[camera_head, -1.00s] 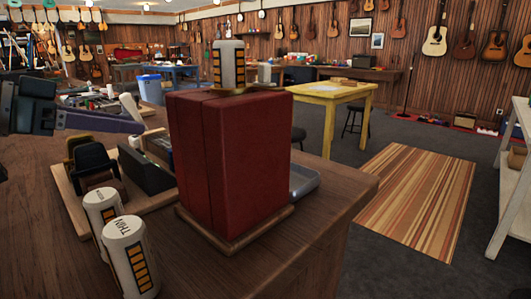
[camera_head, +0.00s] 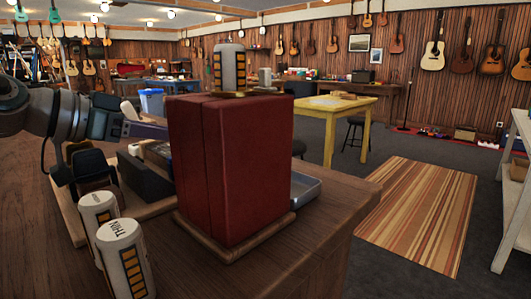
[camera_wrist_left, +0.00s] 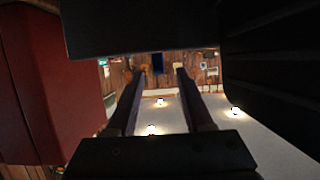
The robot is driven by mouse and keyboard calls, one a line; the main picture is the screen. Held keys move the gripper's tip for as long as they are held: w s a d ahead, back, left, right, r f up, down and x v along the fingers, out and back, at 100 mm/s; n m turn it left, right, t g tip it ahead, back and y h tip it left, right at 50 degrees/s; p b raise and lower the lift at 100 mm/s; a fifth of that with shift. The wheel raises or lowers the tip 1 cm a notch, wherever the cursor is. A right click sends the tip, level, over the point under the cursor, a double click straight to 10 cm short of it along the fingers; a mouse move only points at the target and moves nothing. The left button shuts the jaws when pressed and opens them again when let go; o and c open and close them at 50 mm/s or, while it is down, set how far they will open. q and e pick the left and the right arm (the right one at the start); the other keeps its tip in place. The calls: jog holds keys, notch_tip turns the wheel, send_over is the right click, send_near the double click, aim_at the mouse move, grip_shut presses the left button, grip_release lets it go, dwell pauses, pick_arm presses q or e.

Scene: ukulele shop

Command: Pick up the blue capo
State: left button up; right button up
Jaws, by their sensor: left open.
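I cannot make out the blue capo for certain in the head view. In the left wrist view a small dark blue shape (camera_wrist_left: 157,62) shows between the fingertips, too small to identify. My left gripper (camera_wrist_left: 160,70) is open, with its two dark fingers apart and nothing visibly held. The red box also shows at the left of the wrist view (camera_wrist_left: 40,90). My right gripper is not in view.
The red box stands on the wooden counter (camera_head: 320,225) with a cream canister (camera_head: 230,68) on top. Two cream canisters, the nearer marked THIN (camera_head: 125,260), stand at the front left. Dark holders (camera_head: 145,178) sit behind them. A grey tray (camera_head: 305,190) is partly hidden behind the box.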

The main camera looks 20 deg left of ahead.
pick_arm(q)
jog(key=shift+w+d+f, duration=0.25)
jog(key=shift+w+d, duration=0.05)
jog(key=shift+w, duration=0.25)
jog(key=shift+c, duration=0.2)
grip_shut()
